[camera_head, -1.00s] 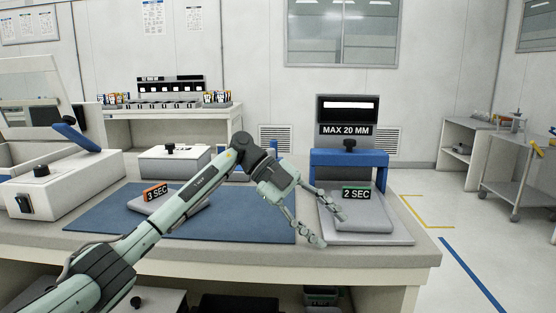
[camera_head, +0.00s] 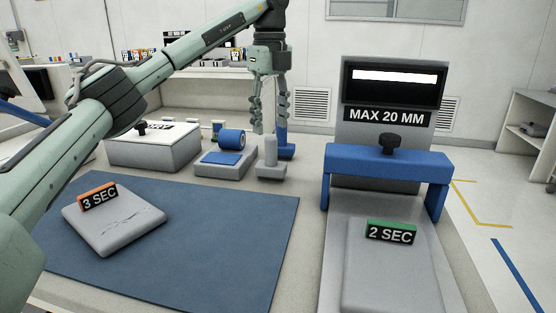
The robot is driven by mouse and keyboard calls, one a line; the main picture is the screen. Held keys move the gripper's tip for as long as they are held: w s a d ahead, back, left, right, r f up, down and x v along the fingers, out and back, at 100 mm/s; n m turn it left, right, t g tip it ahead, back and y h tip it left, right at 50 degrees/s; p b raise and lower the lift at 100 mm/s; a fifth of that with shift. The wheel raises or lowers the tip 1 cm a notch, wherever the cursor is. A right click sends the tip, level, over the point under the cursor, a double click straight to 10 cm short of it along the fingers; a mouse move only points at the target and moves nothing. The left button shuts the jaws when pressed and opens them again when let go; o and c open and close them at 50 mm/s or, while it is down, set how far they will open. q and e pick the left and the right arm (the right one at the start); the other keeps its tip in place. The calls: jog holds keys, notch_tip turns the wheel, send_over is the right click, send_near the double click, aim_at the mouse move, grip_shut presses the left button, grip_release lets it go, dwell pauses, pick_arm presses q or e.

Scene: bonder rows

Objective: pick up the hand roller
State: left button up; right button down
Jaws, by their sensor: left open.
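A small grey piece with an upright post on a wider base (camera_head: 271,172) stands on the bench behind the blue mat; it looks like the hand roller, though I cannot be sure. My left gripper (camera_head: 269,122) points down just above the post, fingers apart, with nothing visible between them. I cannot tell whether the fingertips reach down beside the post top. A blue cylinder (camera_head: 231,139) sits on a grey tray with a blue pad just left of it. My right gripper is out of view.
A blue upright object (camera_head: 285,150) stands close behind the grey piece. A white box (camera_head: 150,150) with a black knob is to the left. The blue mat (camera_head: 220,240) holds a grey pad marked 3 SEC (camera_head: 115,222). A press with a blue bridge (camera_head: 388,165) stands at right.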

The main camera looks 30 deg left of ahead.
aim_at(271, 136)
pick_arm(q)
notch_tip(271, 136, down, 2)
jog(key=shift+s+f, duration=0.1)
jog(key=shift+f, duration=2.45)
grip_shut()
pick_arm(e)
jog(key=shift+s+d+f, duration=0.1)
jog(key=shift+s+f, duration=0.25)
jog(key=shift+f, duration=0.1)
